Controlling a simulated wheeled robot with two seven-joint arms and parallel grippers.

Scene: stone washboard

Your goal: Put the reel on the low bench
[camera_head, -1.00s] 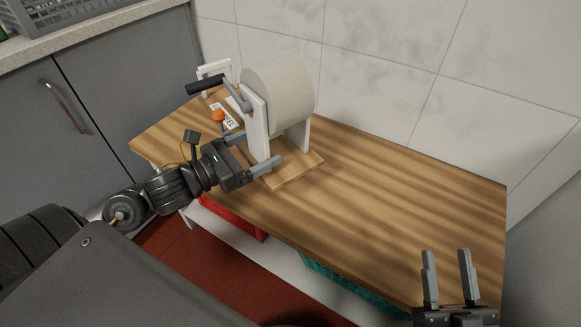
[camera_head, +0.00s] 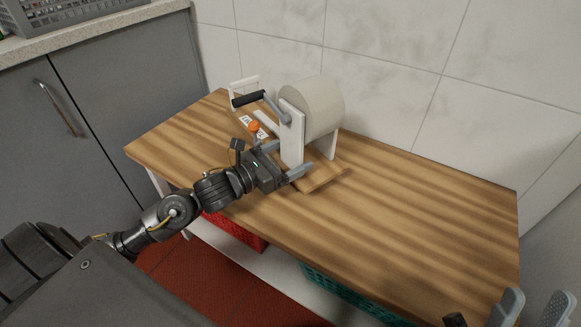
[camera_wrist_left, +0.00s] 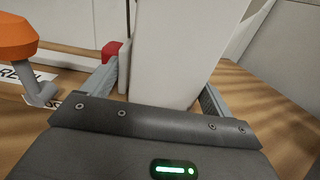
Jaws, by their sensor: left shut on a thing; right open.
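The reel (camera_head: 322,108) has a pale drum between white uprights, a black-gripped crank, an orange knob and a wooden base with a label. It is upright over the wooden low bench (camera_head: 430,215), near its back; I cannot tell whether its base touches the top. My left gripper (camera_head: 286,158) is shut on the reel's near white upright. In the left wrist view that upright (camera_wrist_left: 170,50) fills the gap between the fingers, with the orange knob (camera_wrist_left: 16,38) at left. My right gripper (camera_head: 532,305) is open and empty at the lower right, partly out of frame.
A tiled wall (camera_head: 400,60) rises behind the bench. Grey cabinets (camera_head: 120,80) with a counter and grey basket (camera_head: 80,12) stand at left. A red crate (camera_head: 235,232) and a teal crate (camera_head: 350,292) sit under the bench. The bench's right half is clear.

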